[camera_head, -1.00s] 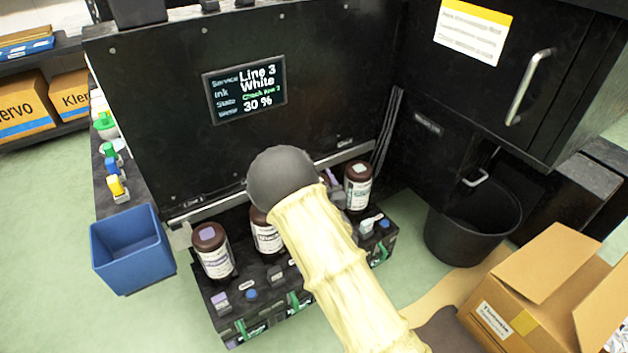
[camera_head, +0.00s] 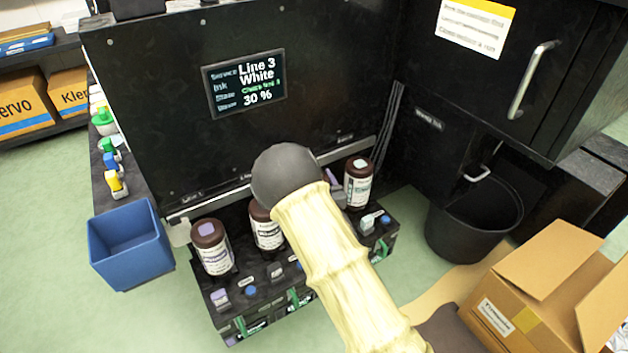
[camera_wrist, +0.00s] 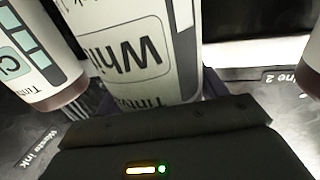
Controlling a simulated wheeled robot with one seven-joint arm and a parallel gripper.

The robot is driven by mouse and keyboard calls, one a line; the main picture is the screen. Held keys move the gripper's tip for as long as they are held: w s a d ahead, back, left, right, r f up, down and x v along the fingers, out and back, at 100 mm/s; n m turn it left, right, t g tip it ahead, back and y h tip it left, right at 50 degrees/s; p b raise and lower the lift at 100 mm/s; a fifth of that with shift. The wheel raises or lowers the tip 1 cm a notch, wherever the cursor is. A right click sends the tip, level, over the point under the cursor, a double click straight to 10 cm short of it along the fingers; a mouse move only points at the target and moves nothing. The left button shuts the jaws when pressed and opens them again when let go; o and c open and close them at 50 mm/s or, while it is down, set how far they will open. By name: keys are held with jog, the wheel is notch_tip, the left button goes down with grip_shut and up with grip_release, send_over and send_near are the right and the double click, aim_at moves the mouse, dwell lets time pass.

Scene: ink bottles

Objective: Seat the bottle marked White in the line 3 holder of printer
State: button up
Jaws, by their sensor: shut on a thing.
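The bottle marked White (camera_wrist: 150,45) fills the middle of the wrist view, its label upside down there. My gripper (camera_wrist: 165,130) shows as a dark body across the bottom of that view, shut on this bottle. The printer (camera_head: 150,150) has a screen (camera_head: 245,83) reading Line 3, White, 30 %.
Brown bottles stand at the ink rack: one at left (camera_head: 212,250), one beside my arm (camera_head: 265,230), one at right (camera_head: 358,185). In the wrist view, a bottle (camera_wrist: 35,55) is close at left. A blue bin (camera_head: 130,250), black bucket (camera_head: 470,225) and open carton (camera_head: 530,290) stand around.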

jog(key=shift+f, duration=0.25)
jog(key=o, duration=1.8)
jog(key=shift+f, duration=0.1)
